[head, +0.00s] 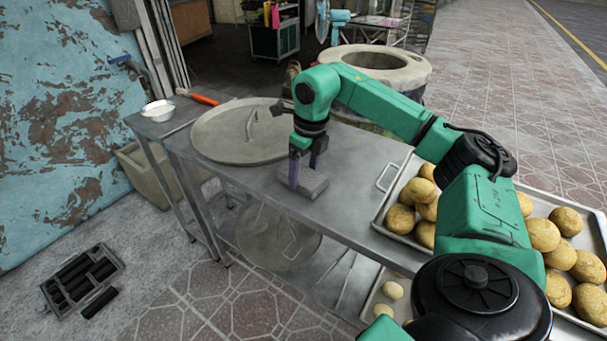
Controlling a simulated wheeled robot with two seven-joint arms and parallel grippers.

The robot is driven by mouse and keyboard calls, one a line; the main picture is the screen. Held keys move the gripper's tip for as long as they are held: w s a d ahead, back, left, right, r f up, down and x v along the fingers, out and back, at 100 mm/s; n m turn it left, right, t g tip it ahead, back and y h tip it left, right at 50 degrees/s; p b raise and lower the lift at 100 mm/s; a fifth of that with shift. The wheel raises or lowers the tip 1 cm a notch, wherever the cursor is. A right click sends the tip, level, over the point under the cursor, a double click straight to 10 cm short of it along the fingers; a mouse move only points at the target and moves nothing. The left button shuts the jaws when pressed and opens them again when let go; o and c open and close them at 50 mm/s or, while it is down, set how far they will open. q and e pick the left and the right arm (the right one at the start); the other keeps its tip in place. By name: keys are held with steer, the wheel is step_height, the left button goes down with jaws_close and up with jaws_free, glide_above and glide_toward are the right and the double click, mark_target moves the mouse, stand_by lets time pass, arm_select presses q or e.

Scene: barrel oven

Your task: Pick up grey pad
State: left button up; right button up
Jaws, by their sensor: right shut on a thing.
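The grey pad (309,185) is a small block on the metal table, near its front edge and to the right of a large round lid. My right gripper (305,176) points down at it, with its fingers around the pad, shut on it. The pad looks level and at table height; I cannot tell whether it still touches the table. My left gripper is out of view.
The metal table (355,200) holds the round lid (240,133), a white bowl (158,110) and a red-handled tool (205,99) at left. A tray (385,215) of round breads stands at right. A barrel oven (385,62) is behind. Bare table lies between pad and tray.

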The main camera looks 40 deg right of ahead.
step_height(320, 180, up, 12)
steer(key=p, duration=0.2)
step_height(320, 180, up, 8)
steer(key=p, duration=0.6)
glide_above(303, 175)
steer(key=shift+d+f, duration=0.1)
